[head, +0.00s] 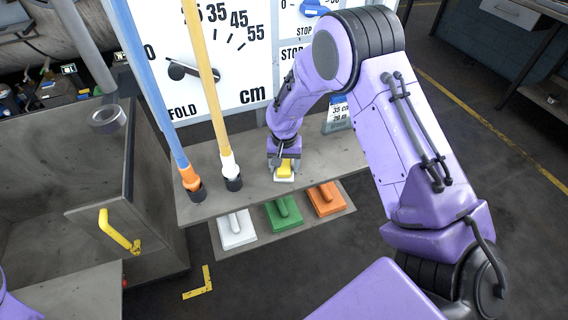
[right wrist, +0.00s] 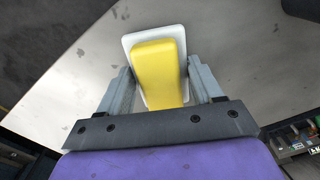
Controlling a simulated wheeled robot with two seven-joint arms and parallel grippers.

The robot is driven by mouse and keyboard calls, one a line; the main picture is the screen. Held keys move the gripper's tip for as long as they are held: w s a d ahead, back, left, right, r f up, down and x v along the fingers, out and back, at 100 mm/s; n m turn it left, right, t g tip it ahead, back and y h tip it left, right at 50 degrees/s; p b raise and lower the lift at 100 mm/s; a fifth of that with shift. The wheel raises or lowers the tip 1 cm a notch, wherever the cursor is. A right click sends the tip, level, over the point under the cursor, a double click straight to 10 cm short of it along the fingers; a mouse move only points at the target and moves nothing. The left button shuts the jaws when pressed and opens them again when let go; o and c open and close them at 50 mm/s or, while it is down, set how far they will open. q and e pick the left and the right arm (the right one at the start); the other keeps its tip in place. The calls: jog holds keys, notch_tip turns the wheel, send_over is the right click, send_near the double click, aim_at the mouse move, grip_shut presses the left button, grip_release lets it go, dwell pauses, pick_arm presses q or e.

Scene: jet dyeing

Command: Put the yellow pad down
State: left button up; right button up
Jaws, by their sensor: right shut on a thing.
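The yellow pad has a yellow grip block on a white base plate. In the head view the yellow pad (head: 284,171) is at the front part of the grey shelf (head: 260,190). My right gripper (head: 284,163) is above it, pointing down, shut on the pad. In the right wrist view the yellow pad (right wrist: 158,72) sits between the two grey fingers of my right gripper (right wrist: 160,85). The shelf surface shows below the pad; I cannot tell whether the base touches it. My left gripper is not in view; only a bit of purple arm shows at the lower left.
On a lower shelf lie a white pad (head: 237,232), a green pad (head: 284,214) and an orange pad (head: 326,200). A blue pole (head: 150,85) and a yellow pole (head: 205,80) stand in holders at the shelf's left. A dial board (head: 200,75) and a small sign (head: 338,116) stand behind.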

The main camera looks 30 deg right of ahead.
aim_at(284, 164)
jog(key=shift+s, duration=0.1)
jog(key=o, duration=0.9)
jog(key=shift+f, duration=0.1)
jog(key=shift+o, duration=0.2)
notch_tip(284, 164, up, 12)
jog(key=shift+r, duration=0.2)
